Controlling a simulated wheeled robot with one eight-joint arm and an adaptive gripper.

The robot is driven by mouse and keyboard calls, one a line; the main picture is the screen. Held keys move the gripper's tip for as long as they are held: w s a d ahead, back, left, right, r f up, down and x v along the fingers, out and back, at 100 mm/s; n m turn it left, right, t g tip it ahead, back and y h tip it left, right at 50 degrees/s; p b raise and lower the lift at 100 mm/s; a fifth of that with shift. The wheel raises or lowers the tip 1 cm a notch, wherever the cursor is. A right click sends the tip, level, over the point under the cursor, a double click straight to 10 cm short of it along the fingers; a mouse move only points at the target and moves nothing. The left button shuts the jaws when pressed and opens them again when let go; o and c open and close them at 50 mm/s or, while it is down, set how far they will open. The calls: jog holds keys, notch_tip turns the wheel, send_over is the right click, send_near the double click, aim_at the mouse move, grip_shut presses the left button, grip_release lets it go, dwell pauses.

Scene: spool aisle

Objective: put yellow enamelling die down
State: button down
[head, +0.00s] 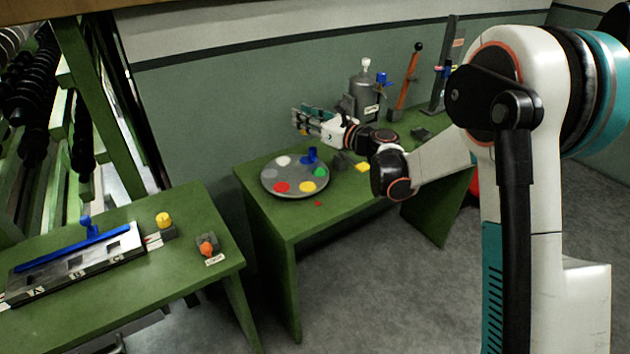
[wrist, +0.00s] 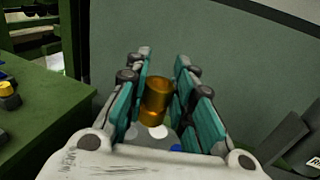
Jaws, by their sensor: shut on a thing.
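In the wrist view my gripper (wrist: 162,80) is shut on a golden-yellow cylinder, the yellow enamelling die (wrist: 156,98), held between the teal finger pads. In the head view only a small yellowish bit of the die (head: 303,132) shows under the fingers. The round grey plate (head: 268,183) lies on the green table and bears several coloured spots, with a blue die (head: 310,156) standing at its far right.
A grey canister (head: 366,97) and an orange rod (head: 405,85) stand at the back of the table (head: 345,195). A nearer green bench (head: 150,290) holds a blue-handled metal jig (head: 75,262), a yellow-knobbed block (head: 165,222) and an orange-knobbed block (head: 207,246). Floor lies between them.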

jog(key=shift+w+d+f, duration=0.1)
jog(key=shift+d+f, duration=0.05)
jog(key=shift+f, duration=0.05)
notch_tip(320, 180, down, 19)
jog(key=b, duration=0.7)
jog(key=shift+f, duration=0.15)
jog(key=shift+f, duration=0.2)
jog(key=c, duration=1.4)
grip_release()
jog(key=shift+o, duration=0.2)
jog(key=shift+r, duration=0.15)
